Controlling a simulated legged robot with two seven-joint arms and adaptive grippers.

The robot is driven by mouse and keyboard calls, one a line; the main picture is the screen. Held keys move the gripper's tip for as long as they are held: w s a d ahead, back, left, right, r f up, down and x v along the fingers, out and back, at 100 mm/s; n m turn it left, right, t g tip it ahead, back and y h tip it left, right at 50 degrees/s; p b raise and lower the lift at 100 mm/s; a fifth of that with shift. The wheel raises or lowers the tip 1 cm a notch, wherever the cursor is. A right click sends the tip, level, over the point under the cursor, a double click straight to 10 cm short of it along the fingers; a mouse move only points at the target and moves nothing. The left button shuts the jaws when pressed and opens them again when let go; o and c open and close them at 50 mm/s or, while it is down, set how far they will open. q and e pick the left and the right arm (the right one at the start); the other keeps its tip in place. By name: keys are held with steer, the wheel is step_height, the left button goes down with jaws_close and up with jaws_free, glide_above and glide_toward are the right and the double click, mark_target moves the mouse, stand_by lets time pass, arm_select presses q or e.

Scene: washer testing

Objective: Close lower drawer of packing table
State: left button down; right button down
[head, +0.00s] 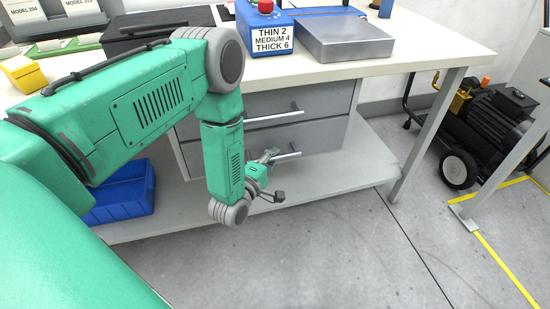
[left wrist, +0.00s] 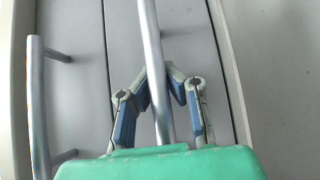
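The packing table (head: 400,62) has two grey drawers under its top. The upper drawer (head: 290,104) has a bar handle (head: 277,116), which also shows at the left of the left wrist view (left wrist: 39,105). The lower drawer (head: 322,140) looks about flush with the upper one; I see no clear gap. My left gripper (head: 277,177) is at the lower drawer's handle (head: 288,156). In the left wrist view the handle (left wrist: 152,40) runs between the bent fingers, whose tips (left wrist: 160,70) close in around it. My left forearm hides the drawers' left part. My right gripper is out of view.
A blue bin (head: 125,192) sits on the lower shelf (head: 350,165), left of the drawers. A table leg (head: 425,135) stands to the right, with a black wheeled machine (head: 490,125) beyond it. The floor (head: 330,250) in front is clear.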

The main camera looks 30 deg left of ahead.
arm_select(q)
steer(key=c, duration=1.5)
jaws_free()
steer(key=shift+s+f, duration=0.15)
steer(key=shift+c, duration=0.2)
steer(key=s, duration=0.7)
steer(key=shift+s+d, duration=0.25)
steer(key=shift+d, duration=0.05)
